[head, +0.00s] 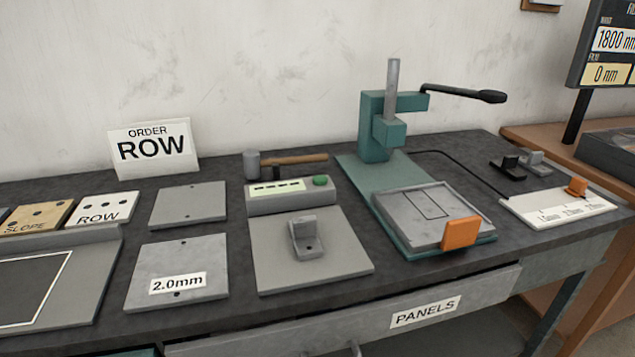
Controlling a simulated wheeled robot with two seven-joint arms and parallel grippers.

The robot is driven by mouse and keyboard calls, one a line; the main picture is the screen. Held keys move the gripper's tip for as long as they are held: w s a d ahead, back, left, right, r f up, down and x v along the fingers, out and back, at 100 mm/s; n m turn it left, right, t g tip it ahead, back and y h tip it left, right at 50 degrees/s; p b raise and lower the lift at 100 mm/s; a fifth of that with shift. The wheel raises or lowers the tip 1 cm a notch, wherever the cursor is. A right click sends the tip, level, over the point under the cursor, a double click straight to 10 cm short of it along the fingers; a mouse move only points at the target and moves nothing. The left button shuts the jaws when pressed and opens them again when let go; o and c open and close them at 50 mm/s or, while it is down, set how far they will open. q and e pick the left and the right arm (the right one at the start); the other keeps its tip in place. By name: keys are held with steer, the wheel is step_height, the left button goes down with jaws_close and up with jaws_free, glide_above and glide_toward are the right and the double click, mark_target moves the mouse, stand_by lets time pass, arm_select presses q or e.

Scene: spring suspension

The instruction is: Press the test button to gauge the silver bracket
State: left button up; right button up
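A silver bracket (306,239), L-shaped with a small hole in its foot, stands on a flat grey plate (350,262) in the middle of the bench. Behind it is a grey box (265,203) with a pale display strip (276,188) and a green button (320,181) on its top right. The marks on the display are too small to read. The button looks uncovered. Another silver bracket (536,159) stands at the back right beside a black one (508,167). Neither of my grippers shows in this view.
A hammer (295,160) lies behind the box. A green lever press (385,125) with a grey die block (430,212) and orange tab (461,233) stands right. A white scale plate (550,208) lies farther right. A 2.0mm sheet (205,254) lies left, near the ORDER ROW sign (154,149).

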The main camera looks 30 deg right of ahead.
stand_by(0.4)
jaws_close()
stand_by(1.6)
